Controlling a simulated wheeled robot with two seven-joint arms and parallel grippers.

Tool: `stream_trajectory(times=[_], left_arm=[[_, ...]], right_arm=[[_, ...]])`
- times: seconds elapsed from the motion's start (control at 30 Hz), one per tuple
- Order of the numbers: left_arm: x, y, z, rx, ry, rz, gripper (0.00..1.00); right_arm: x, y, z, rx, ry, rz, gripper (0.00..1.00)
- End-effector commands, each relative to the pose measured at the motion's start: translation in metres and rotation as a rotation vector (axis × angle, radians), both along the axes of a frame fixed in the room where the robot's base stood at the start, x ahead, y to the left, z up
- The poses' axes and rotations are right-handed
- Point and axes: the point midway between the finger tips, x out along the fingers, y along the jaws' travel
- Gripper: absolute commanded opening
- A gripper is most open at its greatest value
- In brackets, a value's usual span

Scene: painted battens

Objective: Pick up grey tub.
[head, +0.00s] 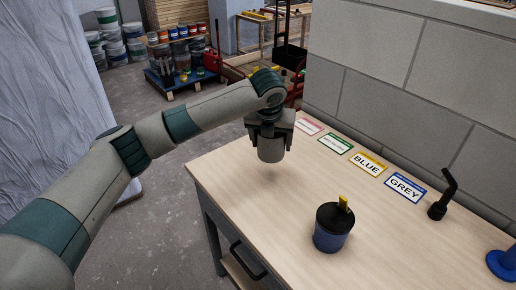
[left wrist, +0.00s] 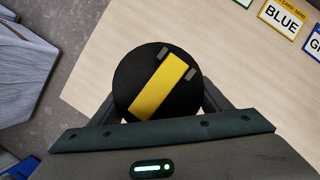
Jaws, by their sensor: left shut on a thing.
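The grey tub (head: 271,150) hangs from my left gripper (head: 267,128) in the head view, above the left part of the table and apart from its top. In the left wrist view the tub shows from above as a round black lid (left wrist: 133,80) with a yellow bar (left wrist: 160,86) across it. My left gripper (left wrist: 160,100) is shut on the tub, its fingers at the lid's sides. The tub looks upright. My right gripper is not in view.
A blue tub (head: 331,235) with a black lid and yellow bar stands on the table (head: 240,170). Cards lie along the wall, including the BLUE card (head: 368,163) and GREY card (head: 405,187). A black bent-neck object (head: 441,197) and a blue stand (head: 503,263) are at the right.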

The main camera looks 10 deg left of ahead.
Motion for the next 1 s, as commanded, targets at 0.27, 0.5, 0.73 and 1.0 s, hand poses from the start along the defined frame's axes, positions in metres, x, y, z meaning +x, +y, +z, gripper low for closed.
stream_trajectory(times=[0.27, 0.5, 0.73, 1.0], left_arm=[[-0.004, -0.017, 0.012, 0.000, -0.002, 0.001, 0.33], [-0.004, -0.018, 0.013, 0.000, -0.001, 0.001, 0.33], [-0.004, -0.018, 0.012, 0.000, -0.001, 0.001, 0.33], [-0.005, -0.017, 0.012, 0.000, -0.001, 0.006, 0.33]], right_arm=[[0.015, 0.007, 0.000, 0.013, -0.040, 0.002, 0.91], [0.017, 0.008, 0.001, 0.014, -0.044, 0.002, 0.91], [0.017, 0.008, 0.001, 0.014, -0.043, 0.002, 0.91], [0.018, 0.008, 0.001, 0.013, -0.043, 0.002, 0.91]])
